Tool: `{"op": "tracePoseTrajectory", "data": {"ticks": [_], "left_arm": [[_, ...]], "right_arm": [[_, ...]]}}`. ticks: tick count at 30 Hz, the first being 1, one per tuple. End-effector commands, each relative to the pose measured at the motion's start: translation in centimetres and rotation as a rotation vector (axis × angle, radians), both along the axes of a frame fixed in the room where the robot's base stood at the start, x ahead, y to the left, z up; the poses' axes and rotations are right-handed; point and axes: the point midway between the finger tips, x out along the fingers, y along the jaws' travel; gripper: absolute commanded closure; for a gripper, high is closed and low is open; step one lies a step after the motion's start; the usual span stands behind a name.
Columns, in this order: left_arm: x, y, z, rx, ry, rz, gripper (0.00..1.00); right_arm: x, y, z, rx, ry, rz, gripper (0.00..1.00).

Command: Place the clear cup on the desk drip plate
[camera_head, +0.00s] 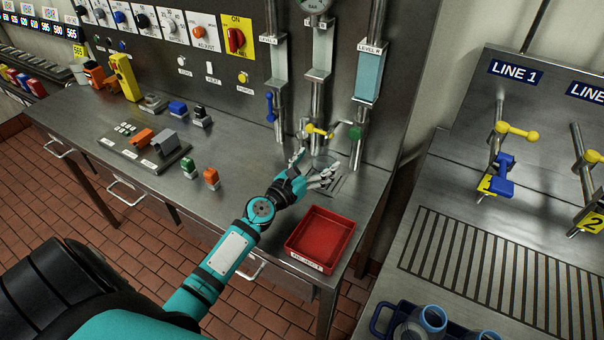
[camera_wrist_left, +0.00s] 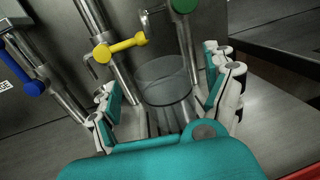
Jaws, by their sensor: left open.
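The clear cup (camera_wrist_left: 164,82) stands upright between the spread fingers of my left gripper in the left wrist view. In the head view it is a faint see-through shape behind the fingers. The slotted desk drip plate (camera_head: 340,184) lies at the right end of the desk, under the pipes. The cup appears to rest on it, with slots showing below it in the wrist view. My left gripper (camera_head: 314,167) is open around the cup; the fingers look apart from its sides. The cup's near lower part is partly hidden by my gripper. My right gripper is out of view.
Vertical pipes with a yellow valve handle (camera_head: 318,131), a blue handle (camera_head: 270,107) and a green knob (camera_head: 355,132) rise just behind the cup. A red tray (camera_head: 321,238) sits at the desk's front right corner. Small blocks (camera_head: 211,178) stand to the left.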

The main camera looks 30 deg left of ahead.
Motion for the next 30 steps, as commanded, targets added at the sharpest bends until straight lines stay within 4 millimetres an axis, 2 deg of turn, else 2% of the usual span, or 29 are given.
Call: {"op": "tracePoseTrajectory", "data": {"ticks": [1,6,12,17,30], "left_arm": [[-1.4,0.1,-0.2,0.000,0.003,0.000,0.14],[-4.9,0.5,-0.2,0.000,0.002,-0.001,0.14],[-7.5,0.7,-0.2,-0.001,0.001,-0.001,0.14],[-8.1,0.8,0.0,0.000,0.001,-0.001,0.14],[-8.1,0.8,0.0,0.000,0.000,-0.001,0.14]], "right_arm": [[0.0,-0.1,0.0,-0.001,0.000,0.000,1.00],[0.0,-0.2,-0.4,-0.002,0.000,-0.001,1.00],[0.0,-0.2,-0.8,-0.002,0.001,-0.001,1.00],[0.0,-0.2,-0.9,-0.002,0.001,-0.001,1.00],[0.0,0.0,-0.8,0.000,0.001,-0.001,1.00]]}}
